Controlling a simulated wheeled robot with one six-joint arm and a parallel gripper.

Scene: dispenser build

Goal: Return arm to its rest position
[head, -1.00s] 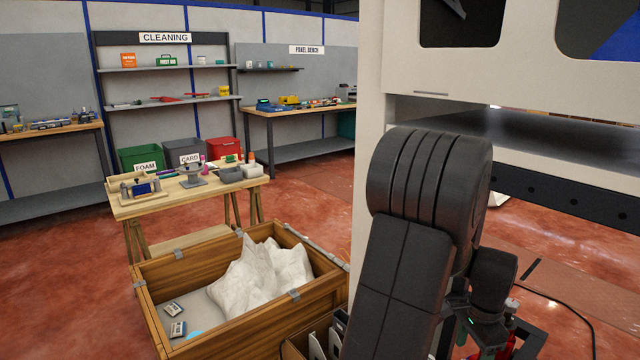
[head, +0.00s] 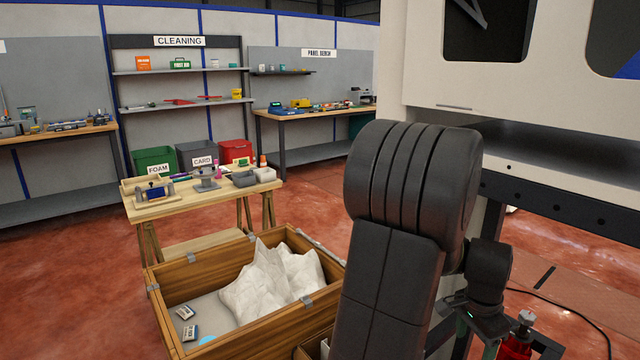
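My dark arm fills the right of the middle of the head view, folded, with its large rounded joint at the top. My gripper (head: 488,320) is at the lower right, below the wrist. Its fingers are small and partly hidden by the arm, so I cannot tell whether they are open or shut. A red item (head: 518,342) shows close by it at the bottom edge; I cannot tell whether they touch.
A wooden crate (head: 245,328) with crumpled white paper (head: 268,280) stands left of my arm. Behind it is a wooden table (head: 205,203) with tools. A large white cabinet (head: 520,75) stands close behind my arm. A black cable (head: 580,318) lies on the floor at right.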

